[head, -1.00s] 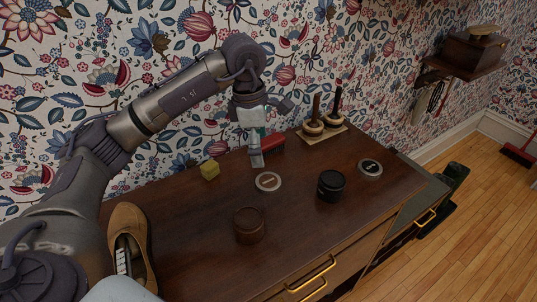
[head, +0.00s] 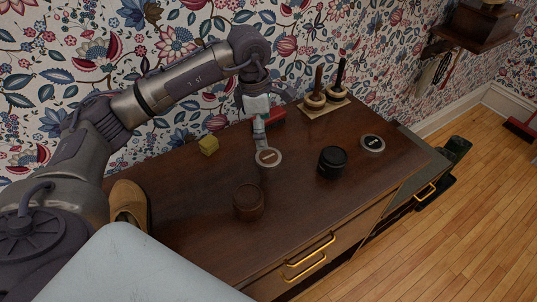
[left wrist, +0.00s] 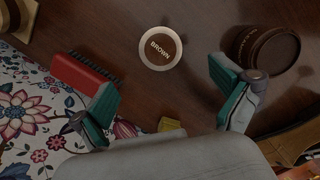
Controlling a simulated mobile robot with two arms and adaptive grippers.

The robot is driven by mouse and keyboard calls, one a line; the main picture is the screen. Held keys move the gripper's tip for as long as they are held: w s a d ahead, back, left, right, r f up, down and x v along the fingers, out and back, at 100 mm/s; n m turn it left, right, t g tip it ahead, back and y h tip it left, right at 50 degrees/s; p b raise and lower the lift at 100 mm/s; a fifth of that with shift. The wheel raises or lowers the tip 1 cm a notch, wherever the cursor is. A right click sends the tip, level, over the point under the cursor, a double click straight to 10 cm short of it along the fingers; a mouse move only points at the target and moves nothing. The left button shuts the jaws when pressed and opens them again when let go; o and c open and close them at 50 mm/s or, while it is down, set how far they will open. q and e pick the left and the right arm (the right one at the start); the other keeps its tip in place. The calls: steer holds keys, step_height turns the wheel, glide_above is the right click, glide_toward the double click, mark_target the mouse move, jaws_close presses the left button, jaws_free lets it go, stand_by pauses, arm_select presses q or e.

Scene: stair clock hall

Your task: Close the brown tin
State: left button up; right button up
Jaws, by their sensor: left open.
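The brown tin (head: 249,201) stands upright on the dark wooden cabinet top, near its front; its side shows in the left wrist view (left wrist: 268,52). A round pale-rimmed lid marked BROWN (left wrist: 160,48) lies flat, label up, apart from the tin and behind it in the head view (head: 268,157). My left gripper (head: 261,138) points down just behind this lid. In the left wrist view its green-padded fingers (left wrist: 164,90) are spread wide and empty, with the lid ahead between them. Whether it touches the wood I cannot tell. My right gripper is not in view.
A black tin (head: 332,164) and its dark lid (head: 372,143) are to the right. A tan shoe (head: 128,204) is at left.

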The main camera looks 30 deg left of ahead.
mark_target(268, 157)
arm_select(q)
steer(key=shift+d+f, duration=0.15)
steer(key=shift+f, duration=1.35)
steer(key=shift+f+p, duration=0.35)
steer(key=shift+p, duration=0.1)
steer(key=f, duration=0.1)
steer(key=f+p, duration=0.1)
steer(key=f, duration=0.1)
steer(key=shift+w+d+f, duration=0.15)
steer(key=shift+d+f, duration=0.1)
steer(key=shift+f, duration=0.45)
steer(key=c, duration=0.8)
